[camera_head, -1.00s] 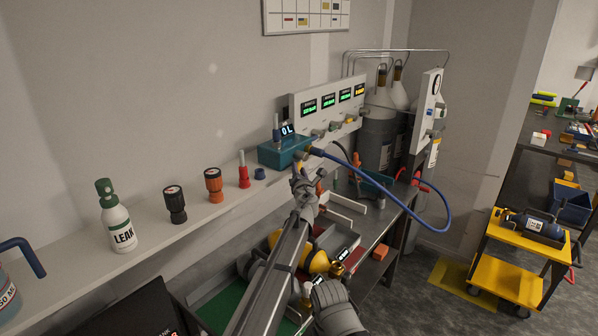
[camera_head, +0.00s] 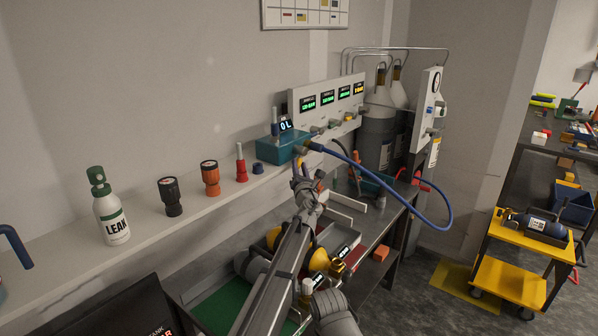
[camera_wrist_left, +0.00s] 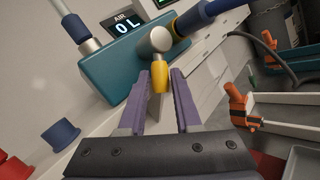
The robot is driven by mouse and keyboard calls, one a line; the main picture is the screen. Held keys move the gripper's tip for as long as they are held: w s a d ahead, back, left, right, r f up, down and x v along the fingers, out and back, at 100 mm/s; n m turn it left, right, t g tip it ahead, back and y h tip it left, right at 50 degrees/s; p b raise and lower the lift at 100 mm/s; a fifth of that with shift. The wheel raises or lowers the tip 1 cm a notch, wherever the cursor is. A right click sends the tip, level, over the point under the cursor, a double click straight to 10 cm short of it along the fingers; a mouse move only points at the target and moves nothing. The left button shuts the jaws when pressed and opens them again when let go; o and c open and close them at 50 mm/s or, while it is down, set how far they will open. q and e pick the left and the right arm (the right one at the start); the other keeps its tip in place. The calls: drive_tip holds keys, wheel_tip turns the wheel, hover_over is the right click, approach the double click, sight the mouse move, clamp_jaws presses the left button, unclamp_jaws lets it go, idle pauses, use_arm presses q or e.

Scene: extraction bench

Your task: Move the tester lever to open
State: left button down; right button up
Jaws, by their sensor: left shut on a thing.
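The tester is a teal box (camera_head: 280,149) with a small display reading 0 L, on the white wall ledge; it fills the upper left of the left wrist view (camera_wrist_left: 112,68). A grey metal valve (camera_wrist_left: 158,42) on its side carries a short yellow lever (camera_wrist_left: 160,76), pointing toward my gripper. My left gripper (camera_head: 304,178) is at the tester's front. Its purple-padded fingers (camera_wrist_left: 160,98) stand on either side of the lever and are shut on it. In the head view the lever is mostly hidden by the gripper. My right gripper is not in view.
A blue hose (camera_head: 400,201) loops right from the tester. A LEAK bottle (camera_head: 111,213), black (camera_head: 171,196) and orange (camera_head: 210,178) fittings and a red one (camera_head: 241,166) stand on the ledge to the left. Trays and a yellow mask-like item (camera_head: 318,258) lie below.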

use_arm(q)
drive_tip(key=c, duration=0.6)
unclamp_jaws()
drive_tip(key=shift+s, duration=0.15)
drive_tip(key=b+v, duration=0.1)
drive_tip(key=v, duration=0.6)
drive_tip(key=shift+s, duration=0.25)
drive_tip(key=shift+d+f, duration=0.1)
